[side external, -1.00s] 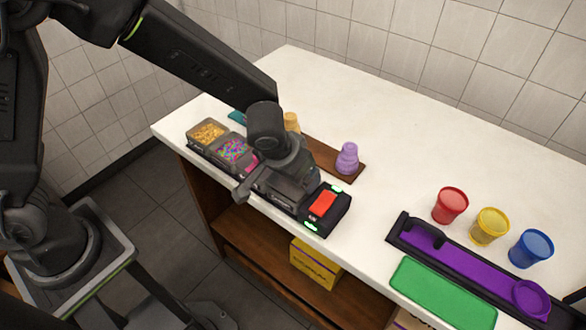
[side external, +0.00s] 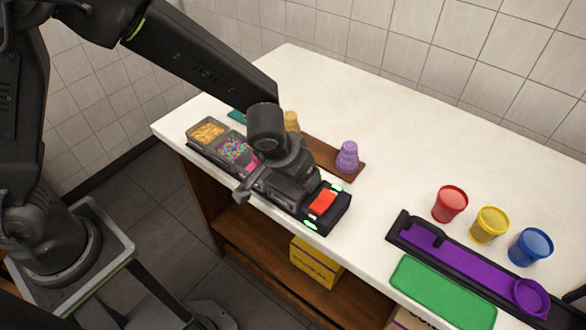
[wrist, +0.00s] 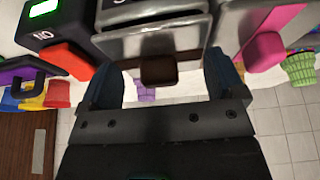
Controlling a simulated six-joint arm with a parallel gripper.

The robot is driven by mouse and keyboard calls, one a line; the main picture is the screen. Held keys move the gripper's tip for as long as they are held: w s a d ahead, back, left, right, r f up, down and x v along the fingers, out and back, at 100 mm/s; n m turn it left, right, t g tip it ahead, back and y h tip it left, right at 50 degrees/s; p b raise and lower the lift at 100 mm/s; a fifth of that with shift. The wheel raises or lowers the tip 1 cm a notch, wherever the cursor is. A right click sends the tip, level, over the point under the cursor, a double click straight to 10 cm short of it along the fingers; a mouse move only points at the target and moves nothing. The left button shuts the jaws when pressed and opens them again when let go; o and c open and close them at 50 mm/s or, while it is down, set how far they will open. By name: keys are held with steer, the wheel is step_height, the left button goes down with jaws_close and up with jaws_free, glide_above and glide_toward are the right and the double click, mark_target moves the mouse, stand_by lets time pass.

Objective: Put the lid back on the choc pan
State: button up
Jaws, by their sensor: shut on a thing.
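My gripper (wrist: 161,66) has its two blue-grey fingers on either side of a grey metal lid (wrist: 150,42) in the wrist view. It is shut on this lid, and the fingers stand wide apart. A brown handle (wrist: 158,72) shows between the fingers at the lid's near edge. In the side view my gripper is low over the middle of the pan row, and its fingers are hidden there. The choc pan is hidden under my gripper in that view. I cannot tell whether the lid touches the pan.
Pans of yellow topping (side external: 207,131) and coloured sprinkles (side external: 233,149) stand to the left, with a pink handle (wrist: 265,50) beside the lid. A red block (side external: 322,201) sits at the row's right end. Purple cups (side external: 347,157) stand on a brown board behind.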

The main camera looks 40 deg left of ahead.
steer(key=shift+s+f, duration=0.25)
steer(key=shift+f, duration=0.2)
steer(key=o, duration=0.7)
steer(key=shift+a, duration=0.1)
steer(key=shift+c, duration=0.2)
steer(key=shift+w+r, duration=0.15)
steer(key=shift+r, duration=3.55)
steer(key=shift+c, duration=0.2)
jaws_close()
steer(key=shift+f, duration=0.25)
